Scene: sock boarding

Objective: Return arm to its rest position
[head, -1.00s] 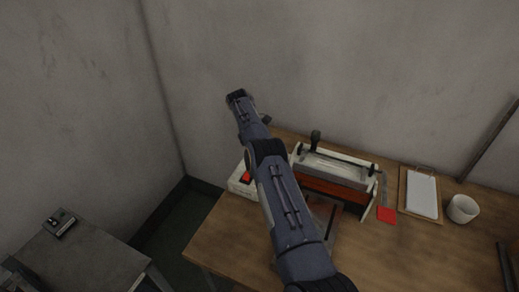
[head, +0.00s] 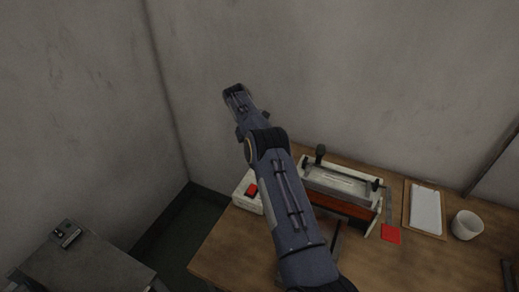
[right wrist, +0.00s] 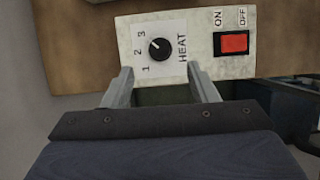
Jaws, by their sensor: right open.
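My right arm (head: 293,215) reaches from the bottom of the head view up and to the left, across the workbench. Its far end is raised in front of the wall; the fingers cannot be made out there. In the right wrist view my right gripper (right wrist: 161,74) is open, with two grey fingers apart and nothing between them. Past the fingertips is a pale control box (right wrist: 205,62) with a HEAT knob (right wrist: 161,49) and a red ON/OFF switch (right wrist: 234,42). The box also shows in the head view (head: 241,199), left of my arm. My left gripper is out of view.
The wooden workbench (head: 420,264) holds a boarding press (head: 341,184) just right of my arm, a red square (head: 390,234), a clipboard (head: 425,210) and a white cup (head: 466,225). A grey side table (head: 85,270) with a small device (head: 66,234) stands lower left.

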